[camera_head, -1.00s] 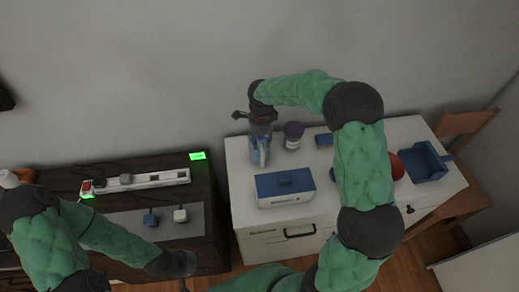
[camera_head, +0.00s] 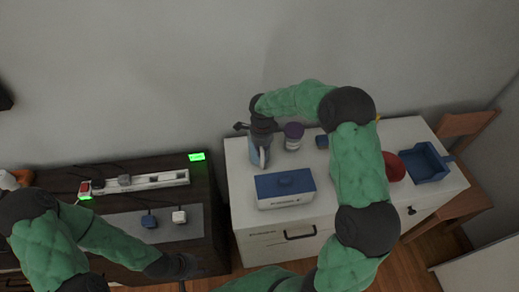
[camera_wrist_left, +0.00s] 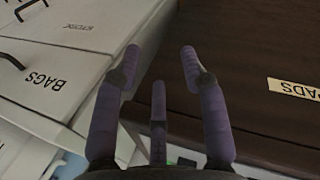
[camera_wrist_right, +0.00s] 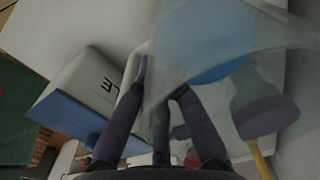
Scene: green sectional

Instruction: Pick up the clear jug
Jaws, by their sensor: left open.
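The clear jug (camera_head: 257,157), with blue in it, is at the left end of the white cabinet top in the head view. My right gripper (camera_head: 262,128) is over its upper part, partly hiding it. In the right wrist view the see-through jug (camera_wrist_right: 215,35) fills the upper middle and overlaps the fingers of my right gripper (camera_wrist_right: 162,80). Whether the fingers grip the jug is unclear. My left gripper (camera_wrist_left: 160,52) is open and empty in the left wrist view, away from the jug; its forearm is over the dark cabinet in the head view.
A blue-lidded box (camera_head: 285,185) stands in front of the jug. A purple-lidded container (camera_head: 293,136) is just right of it. A red round object (camera_head: 393,167) and a blue tray (camera_head: 427,163) are farther right. A power strip (camera_head: 140,181) lies on the dark cabinet (camera_head: 215,225).

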